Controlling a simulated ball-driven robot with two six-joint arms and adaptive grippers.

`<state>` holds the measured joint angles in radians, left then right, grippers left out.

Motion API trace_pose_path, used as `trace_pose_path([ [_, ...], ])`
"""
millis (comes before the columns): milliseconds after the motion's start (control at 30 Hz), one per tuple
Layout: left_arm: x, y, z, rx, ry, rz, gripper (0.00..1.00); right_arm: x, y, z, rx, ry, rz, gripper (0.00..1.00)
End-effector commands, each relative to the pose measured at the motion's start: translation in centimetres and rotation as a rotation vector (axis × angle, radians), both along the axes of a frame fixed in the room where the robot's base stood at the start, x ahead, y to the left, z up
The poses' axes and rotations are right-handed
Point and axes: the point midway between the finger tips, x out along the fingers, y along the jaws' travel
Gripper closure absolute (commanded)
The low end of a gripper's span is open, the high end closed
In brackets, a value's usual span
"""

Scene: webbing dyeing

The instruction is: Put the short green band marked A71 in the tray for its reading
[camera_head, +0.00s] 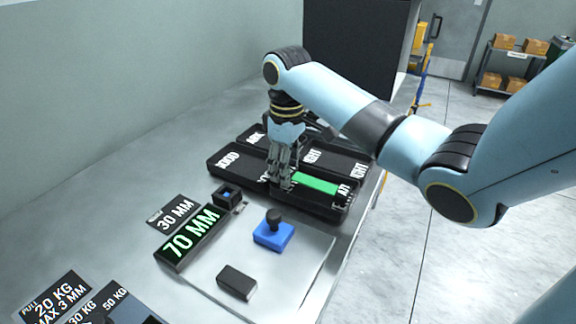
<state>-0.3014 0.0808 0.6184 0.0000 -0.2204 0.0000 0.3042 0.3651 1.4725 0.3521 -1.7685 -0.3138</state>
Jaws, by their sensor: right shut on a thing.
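The short green band (317,183) lies at the near right tray (310,204), a black tray with white lettering partly hidden by my arm. My right gripper (286,184) points down at the band's left end and is shut on it. My left gripper is not in view.
More black trays stand around it, including a left one (236,166) and a far right one (338,158). A blue block with a black knob (272,234) and a black block (236,282) sit on the metal plate. Cards with KG markings (55,297) lie at the lower left.

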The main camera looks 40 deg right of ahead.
Motion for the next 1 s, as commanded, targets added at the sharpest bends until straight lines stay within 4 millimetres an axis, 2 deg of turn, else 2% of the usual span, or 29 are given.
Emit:
trace_pose_path([
  [33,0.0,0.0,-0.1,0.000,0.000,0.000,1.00,-0.7,0.1,-1.1,0.002,0.021,-0.003,1.00],
  [167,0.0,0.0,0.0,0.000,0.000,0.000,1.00,-0.7,0.1,-1.5,0.003,0.022,-0.003,1.00],
  [200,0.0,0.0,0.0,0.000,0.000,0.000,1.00,-0.7,0.1,-1.5,0.002,0.021,-0.002,0.51],
  [333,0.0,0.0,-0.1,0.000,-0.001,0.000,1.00,-0.7,0.0,-1.5,0.001,0.022,-0.003,0.34],
  [833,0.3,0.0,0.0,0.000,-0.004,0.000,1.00,-0.5,-0.1,-1.1,-0.001,0.015,-0.003,0.34],
  [1000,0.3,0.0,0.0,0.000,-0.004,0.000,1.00,-0.4,-0.1,0.5,-0.001,0.010,-0.003,0.34],
])
